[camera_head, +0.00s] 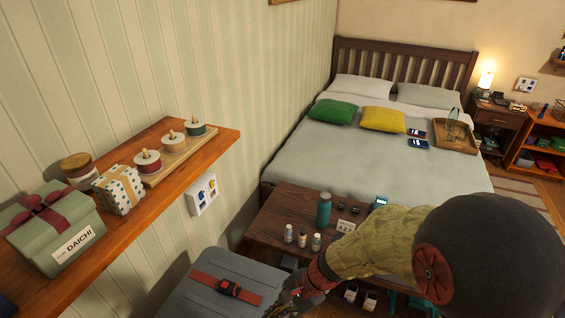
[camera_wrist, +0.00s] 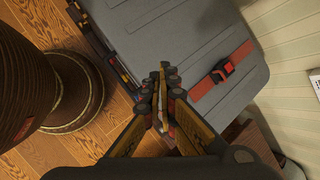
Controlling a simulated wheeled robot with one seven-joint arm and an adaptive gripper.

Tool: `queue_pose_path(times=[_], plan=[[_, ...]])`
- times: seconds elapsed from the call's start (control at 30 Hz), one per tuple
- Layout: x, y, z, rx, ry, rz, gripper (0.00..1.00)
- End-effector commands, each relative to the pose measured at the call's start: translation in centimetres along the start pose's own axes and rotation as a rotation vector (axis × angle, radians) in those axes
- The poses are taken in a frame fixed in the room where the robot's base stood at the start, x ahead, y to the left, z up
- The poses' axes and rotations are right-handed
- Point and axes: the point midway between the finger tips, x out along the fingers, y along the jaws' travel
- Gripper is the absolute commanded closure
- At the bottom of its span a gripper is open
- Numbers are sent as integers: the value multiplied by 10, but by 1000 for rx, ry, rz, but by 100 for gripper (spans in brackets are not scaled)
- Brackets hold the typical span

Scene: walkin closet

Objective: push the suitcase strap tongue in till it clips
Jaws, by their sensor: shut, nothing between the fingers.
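The grey suitcase (camera_head: 192,297) lies at the bottom of the head view, and its lid fills the top middle of the wrist view (camera_wrist: 165,40). A red strap (camera_head: 207,279) crosses the lid, with a dark buckle (camera_head: 230,287) in its middle. The wrist view shows the strap (camera_wrist: 205,88) and buckle (camera_wrist: 222,70) right of my fingers. I cannot tell how far the tongue sits in the buckle. My gripper (camera_wrist: 163,76) is shut and empty, apart from the buckle. In the head view my gripper (camera_head: 294,301) is right of the strap, partly cut off by the frame edge.
A wooden table (camera_head: 274,218) with a teal bottle (camera_head: 323,209) and several small items stands behind the suitcase. A wall shelf (camera_head: 200,150) with boxes and spools overhangs on the left. The striped wall (camera_wrist: 290,50) is close beyond the suitcase. A bed (camera_head: 370,160) stands behind.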

Motion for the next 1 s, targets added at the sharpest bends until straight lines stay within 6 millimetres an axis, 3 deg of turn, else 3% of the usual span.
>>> queue_pose_path(times=[0.1, 0.3, 0.43, 0.6, 0.8, 1.0], plan=[[-56, 25, 14, -324, 61, 74, 100], [-149, 70, 16, -749, 234, 218, 100], [-206, 94, 14, -922, 382, 300, 100], [-272, 115, 17, -1018, 593, 349, 100], [-317, 115, 33, -1027, 750, 292, 100], [-327, 116, 36, -1016, 784, 275, 100]])
